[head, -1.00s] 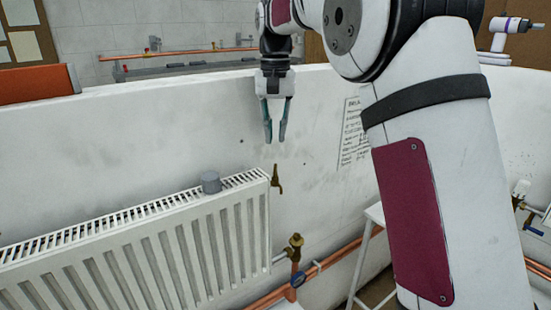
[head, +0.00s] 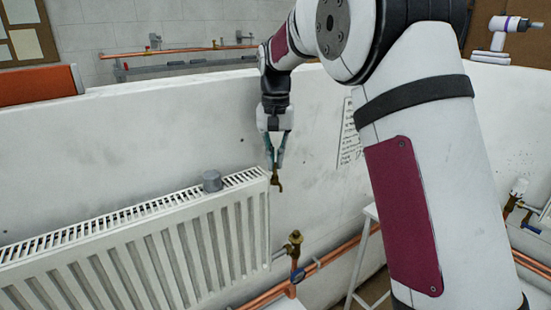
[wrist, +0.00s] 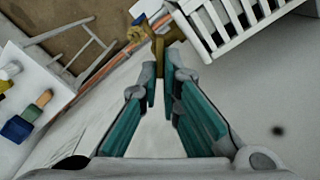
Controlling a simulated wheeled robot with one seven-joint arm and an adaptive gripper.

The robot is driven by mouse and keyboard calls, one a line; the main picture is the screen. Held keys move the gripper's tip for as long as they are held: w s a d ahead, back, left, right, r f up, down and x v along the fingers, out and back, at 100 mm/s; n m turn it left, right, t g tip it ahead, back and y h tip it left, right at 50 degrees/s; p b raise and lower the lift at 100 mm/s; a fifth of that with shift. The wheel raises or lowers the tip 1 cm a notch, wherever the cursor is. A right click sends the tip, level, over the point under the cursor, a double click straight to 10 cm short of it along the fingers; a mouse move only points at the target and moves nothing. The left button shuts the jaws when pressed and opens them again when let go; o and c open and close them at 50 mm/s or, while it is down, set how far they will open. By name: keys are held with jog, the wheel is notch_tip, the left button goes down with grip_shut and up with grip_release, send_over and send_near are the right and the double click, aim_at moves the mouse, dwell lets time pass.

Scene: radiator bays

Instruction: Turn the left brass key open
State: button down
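The left brass key (head: 277,182) juts from the top right end of the white radiator (head: 150,235). In the wrist view the key (wrist: 159,58) shows between the fingertips. My gripper (head: 275,165) points down over the key in the head view. Its teal fingers (wrist: 163,85) have closed in on the key's upper part and appear to pinch it from both sides. The fingertips hide part of the key.
A brass valve (head: 294,244) sits on copper pipes (head: 335,255) below the key. A grey cap (head: 212,181) is on the radiator's top. A white stool (head: 370,212) stands to the right.

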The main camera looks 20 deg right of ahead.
jog(key=shift+a+n, duration=0.15)
jog(key=shift+n, duration=1.05)
jog(key=c, duration=2.1)
grip_release()
jog(key=shift+o, duration=0.2)
jog(key=shift+r, duration=0.15)
notch_tip(320, 180, up, 12)
